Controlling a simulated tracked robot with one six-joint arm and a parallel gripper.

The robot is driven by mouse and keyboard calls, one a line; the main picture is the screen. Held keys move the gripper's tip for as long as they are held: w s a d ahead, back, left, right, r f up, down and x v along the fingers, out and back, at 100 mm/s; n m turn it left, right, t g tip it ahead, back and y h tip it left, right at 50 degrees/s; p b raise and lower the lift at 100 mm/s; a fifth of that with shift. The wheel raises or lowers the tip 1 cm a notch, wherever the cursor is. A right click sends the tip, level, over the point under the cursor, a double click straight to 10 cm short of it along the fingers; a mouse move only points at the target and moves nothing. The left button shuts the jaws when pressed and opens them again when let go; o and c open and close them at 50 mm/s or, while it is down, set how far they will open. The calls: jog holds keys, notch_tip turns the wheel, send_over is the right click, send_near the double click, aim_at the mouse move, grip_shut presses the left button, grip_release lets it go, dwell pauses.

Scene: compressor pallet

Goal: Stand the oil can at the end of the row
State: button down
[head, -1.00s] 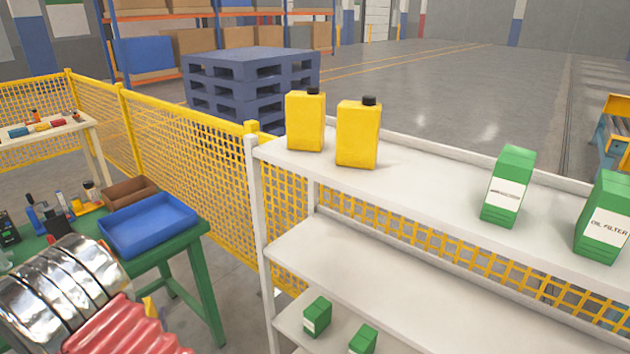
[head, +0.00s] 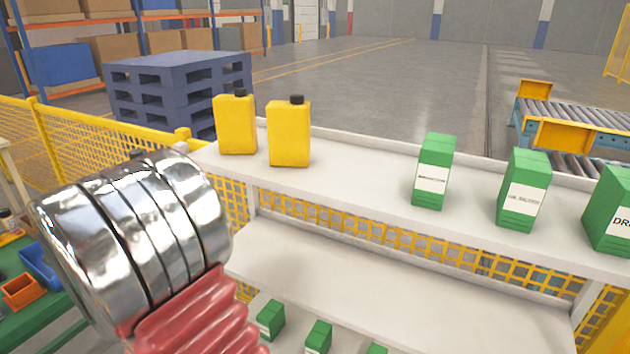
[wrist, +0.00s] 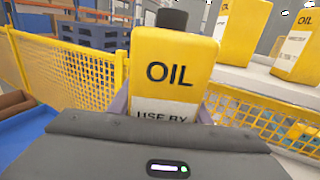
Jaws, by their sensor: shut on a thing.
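In the wrist view a yellow oil can (wrist: 172,72) with a black cap and the words "OIL" and "USE BY" stands upright in my gripper (wrist: 165,112). The gripper's dark body hides the can's lower part, and the fingers show only as slivers at its sides. Two more yellow cans stand in a row on the white top shelf, the left one (head: 236,124) and the right one (head: 289,134). Both also show at the upper right of the wrist view (wrist: 298,45).
Several green filter boxes (head: 434,172) stand further right on the top shelf (head: 355,180). A bare stretch lies between the right can and the nearest box. Smaller green boxes (head: 270,320) sit lower down. Yellow mesh fencing (head: 90,140) runs beside and behind the shelf.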

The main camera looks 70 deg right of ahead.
jog(key=s+d+r+m+g, duration=0.25)
jog(key=s+d+r, duration=0.4)
jog(key=r, duration=0.35)
jog(key=s+d+r+m+g, duration=0.1)
jog(key=s+d+r+g, duration=0.2)
jog(key=s+d+r, duration=0.45)
jog(key=s+d+r+m+g, duration=0.3)
jog(key=s+r+g, duration=0.1)
jog(key=s+r, duration=1.4)
jog(key=s+d+f+m+g, duration=0.1)
jog(key=s+f+g, duration=0.1)
jog(key=s, duration=0.3)
jog(key=s+d+f+m+g, duration=0.1)
jog(key=s+d+g, duration=0.1)
jog(key=s, duration=0.3)
jog(key=s+d+f+y, duration=0.1)
jog(key=s+f, duration=0.2)
jog(key=f, duration=1)
jog(key=shift+s+d+m, duration=0.2)
jog(key=shift+m, duration=0.15)
jog(key=shift+g, duration=0.25)
notch_tip(320, 180, down, 6)
